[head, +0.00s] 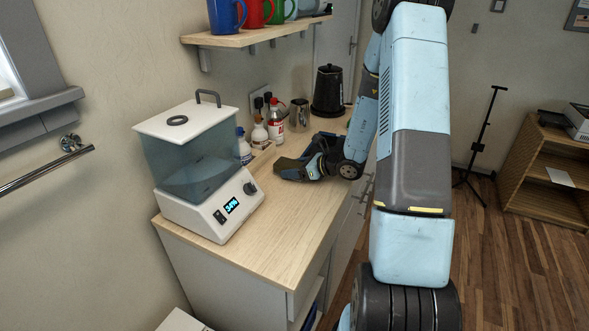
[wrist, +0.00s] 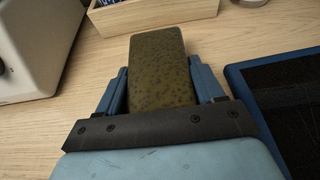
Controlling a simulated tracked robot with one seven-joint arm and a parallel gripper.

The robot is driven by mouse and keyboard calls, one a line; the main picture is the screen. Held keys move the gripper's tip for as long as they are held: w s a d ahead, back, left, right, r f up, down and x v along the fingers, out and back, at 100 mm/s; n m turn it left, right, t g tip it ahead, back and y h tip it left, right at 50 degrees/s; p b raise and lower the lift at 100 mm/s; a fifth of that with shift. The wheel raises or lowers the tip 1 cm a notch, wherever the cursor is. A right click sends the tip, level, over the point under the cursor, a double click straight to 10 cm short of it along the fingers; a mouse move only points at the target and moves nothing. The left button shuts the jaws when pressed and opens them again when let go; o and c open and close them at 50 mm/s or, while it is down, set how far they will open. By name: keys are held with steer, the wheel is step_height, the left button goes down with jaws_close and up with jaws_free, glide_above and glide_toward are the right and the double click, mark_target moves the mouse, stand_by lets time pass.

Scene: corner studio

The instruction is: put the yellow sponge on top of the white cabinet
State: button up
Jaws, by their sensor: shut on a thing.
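The sponge (wrist: 160,62) looks dull olive-yellow and pitted in the wrist view. It lies between the two blue fingers of my gripper (wrist: 160,82), which is shut on it. I cannot tell whether the sponge touches the wood. A white-fronted cabinet (head: 225,285) stands under the wooden top. A separate white surface (head: 182,322) shows partly at the bottom edge; I cannot tell what it is.
A white appliance (head: 205,170) with a tinted tank stands on the counter's near left. Bottles (head: 275,122), a metal jug (head: 299,115) and a black kettle (head: 328,92) stand behind. A wooden tray (wrist: 150,14) and a blue-framed dark panel (wrist: 288,112) lie near my gripper. A mug shelf (head: 255,36) hangs above.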

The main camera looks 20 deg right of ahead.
steer(key=shift+f, duration=0.1)
steer(key=o, duration=1.4)
steer(key=shift+o, duration=0.2)
